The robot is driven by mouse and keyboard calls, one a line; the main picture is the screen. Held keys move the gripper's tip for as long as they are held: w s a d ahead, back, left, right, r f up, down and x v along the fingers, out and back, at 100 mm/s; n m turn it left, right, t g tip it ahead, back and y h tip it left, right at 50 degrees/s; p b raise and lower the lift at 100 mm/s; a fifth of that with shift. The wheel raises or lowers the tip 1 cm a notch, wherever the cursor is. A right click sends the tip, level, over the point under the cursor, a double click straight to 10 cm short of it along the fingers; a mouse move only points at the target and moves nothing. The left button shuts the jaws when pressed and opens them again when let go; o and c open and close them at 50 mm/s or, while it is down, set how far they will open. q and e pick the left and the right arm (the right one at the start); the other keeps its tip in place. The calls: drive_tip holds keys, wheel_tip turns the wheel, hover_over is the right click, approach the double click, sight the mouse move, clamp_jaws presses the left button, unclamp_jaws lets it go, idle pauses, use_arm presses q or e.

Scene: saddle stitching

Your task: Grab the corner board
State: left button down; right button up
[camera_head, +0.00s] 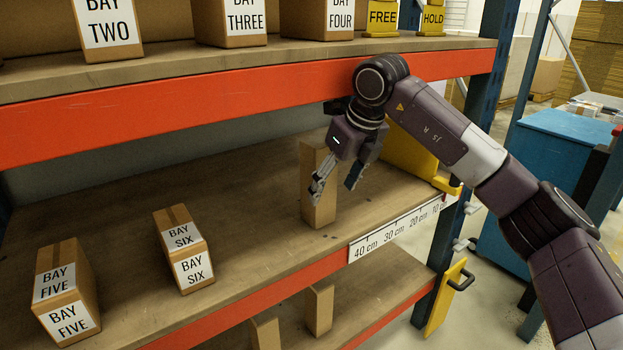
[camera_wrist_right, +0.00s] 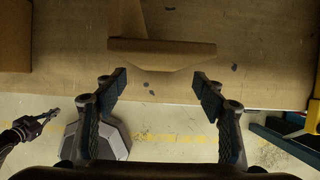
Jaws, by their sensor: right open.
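The corner board (camera_head: 321,212) is a tall brown cardboard piece standing upright on the middle shelf, near its right end. In the right wrist view the brown board (camera_wrist_right: 160,52) lies ahead of the fingertips, roughly centred between them. My right gripper (camera_head: 333,191) is open and empty, pointing down in front of the board and partly covering it. Its two fingers (camera_wrist_right: 160,84) are spread wide in the wrist view, and a gap shows between them and the board. My left gripper (camera_wrist_right: 42,120) shows small at the left of the wrist view; its jaw state is unclear.
Bay Five (camera_head: 66,290) and Bay Six (camera_head: 184,250) boxes stand left on the middle shelf. An orange beam (camera_head: 220,93) runs above. A ruler strip (camera_head: 395,232) lines the front edge. More cardboard pieces (camera_head: 319,309) stand below. A yellow object (camera_head: 408,160) is behind my gripper.

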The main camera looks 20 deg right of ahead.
sight(326, 207)
drive_tip(key=shift+w+f, duration=0.25)
drive_tip(key=shift+f, duration=0.25)
drive_tip(key=shift+a+f, duration=0.2)
drive_tip(key=shift+f, duration=0.55)
use_arm(q)
drive_tip(key=shift+w+b+v, duration=0.15)
drive_tip(key=shift+b+v, duration=0.1)
drive_tip(key=shift+v, duration=0.6)
drive_tip(key=shift+w+b+v, duration=0.15)
drive_tip(key=shift+b+v, duration=0.05)
drive_tip(key=shift+v, duration=0.7)
use_arm(e)
drive_tip(key=shift+x, duration=2.35)
drive_tip(key=shift+f, duration=0.1)
use_arm(q)
drive_tip(key=shift+f, duration=0.1)
use_arm(e)
drive_tip(key=shift+f, duration=0.1)
drive_tip(key=c, duration=1.3)
use_arm(q)
drive_tip(key=shift+f, duration=0.1)
use_arm(e)
drive_tip(key=shift+o, duration=0.2)
